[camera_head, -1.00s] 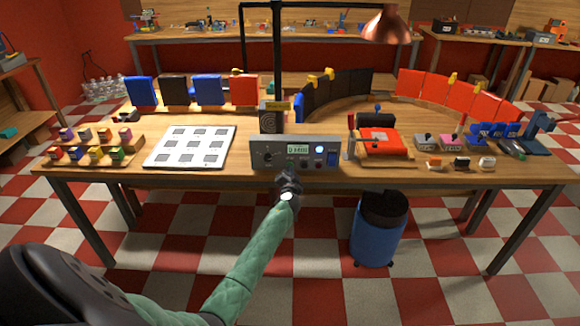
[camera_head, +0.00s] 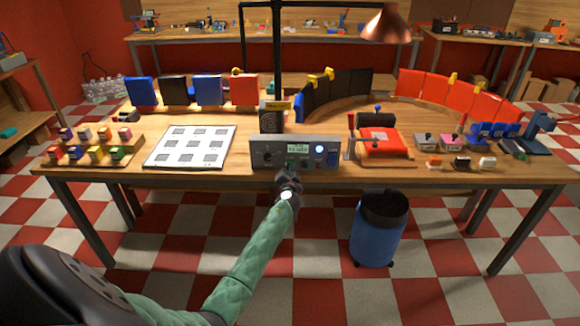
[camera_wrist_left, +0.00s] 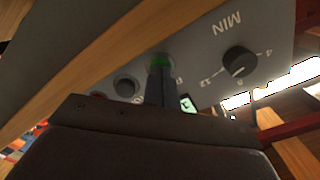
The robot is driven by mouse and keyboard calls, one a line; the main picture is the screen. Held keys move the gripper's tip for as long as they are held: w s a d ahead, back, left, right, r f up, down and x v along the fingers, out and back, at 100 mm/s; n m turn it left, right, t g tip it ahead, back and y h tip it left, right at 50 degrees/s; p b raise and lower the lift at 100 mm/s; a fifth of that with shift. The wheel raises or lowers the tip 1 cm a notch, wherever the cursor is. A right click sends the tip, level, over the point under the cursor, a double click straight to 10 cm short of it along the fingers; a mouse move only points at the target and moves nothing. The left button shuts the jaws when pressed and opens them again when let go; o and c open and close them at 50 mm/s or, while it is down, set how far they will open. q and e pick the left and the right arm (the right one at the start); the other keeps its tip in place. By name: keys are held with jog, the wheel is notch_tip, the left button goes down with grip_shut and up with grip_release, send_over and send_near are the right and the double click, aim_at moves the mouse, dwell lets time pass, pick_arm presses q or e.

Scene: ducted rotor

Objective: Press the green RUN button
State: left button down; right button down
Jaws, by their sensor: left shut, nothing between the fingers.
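The green RUN button (camera_head: 291,163) is low on the front of a grey control box at the table's front edge. In the left wrist view the green button (camera_wrist_left: 160,62) shows at the tips of my shut fingers. My left gripper (camera_head: 289,172) is shut and empty, pointing at the box front; its fingers in the left wrist view (camera_wrist_left: 160,78) partly cover the button. They look at or very near it; I cannot tell whether it is pressed in. The box (camera_head: 262,147) carries a lit display (camera_head: 300,148). My right gripper is not in view.
A dial marked MIN (camera_wrist_left: 239,61) and a dark round knob (camera_wrist_left: 127,86) sit near the button on the panel. A white board with grey squares (camera_head: 228,135) lies left of the box. A red device (camera_head: 383,145) is to the right. A blue bin (camera_head: 378,235) stands below.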

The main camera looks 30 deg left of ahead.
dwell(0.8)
pick_arm(q)
jog(key=v, duration=0.7)
dwell(0.8)
dwell(0.8)
